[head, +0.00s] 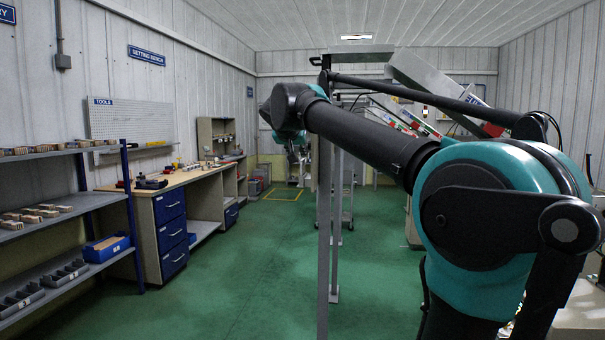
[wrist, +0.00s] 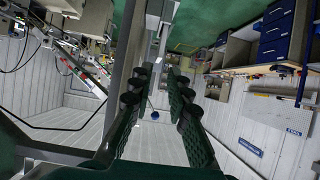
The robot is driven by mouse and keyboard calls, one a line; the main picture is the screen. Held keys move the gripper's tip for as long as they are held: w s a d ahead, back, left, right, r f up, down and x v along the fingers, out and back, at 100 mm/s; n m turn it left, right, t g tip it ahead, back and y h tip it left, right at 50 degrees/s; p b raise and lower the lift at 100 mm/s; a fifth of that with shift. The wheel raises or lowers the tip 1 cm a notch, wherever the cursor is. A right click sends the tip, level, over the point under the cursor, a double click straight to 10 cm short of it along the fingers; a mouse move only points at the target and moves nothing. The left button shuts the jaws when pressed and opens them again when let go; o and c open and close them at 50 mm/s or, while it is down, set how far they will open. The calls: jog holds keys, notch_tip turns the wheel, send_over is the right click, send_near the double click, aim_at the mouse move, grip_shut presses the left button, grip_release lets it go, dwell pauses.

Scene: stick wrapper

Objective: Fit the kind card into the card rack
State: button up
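My gripper (wrist: 160,78) shows in the wrist view with its two dark fingers apart and nothing between them. In the head view my arm reaches across the right side toward the middle, and its far end hangs above the floor in the aisle. The gripper is too small and too much hidden there to read. I cannot make out the kind card in either view. I cannot tell the card rack for certain either.
A machine with sloping chutes and coloured labels (head: 415,122) stands behind my arm. A grey post (head: 323,230) rises close in front. A workbench with blue drawers (head: 171,235) and a shelf with a blue bin (head: 106,248) line the left. Green floor (head: 235,285) between is clear.

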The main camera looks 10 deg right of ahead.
aim_at(303, 160)
jog(key=shift+r+x, duration=0.2)
jog(key=shift+x, duration=2.4)
jog(key=shift+r+x, duration=0.2)
jog(key=shift+x, duration=2.45)
jog(key=shift+w, duration=0.15)
jog(key=shift+c, duration=0.6)
grip_shut()
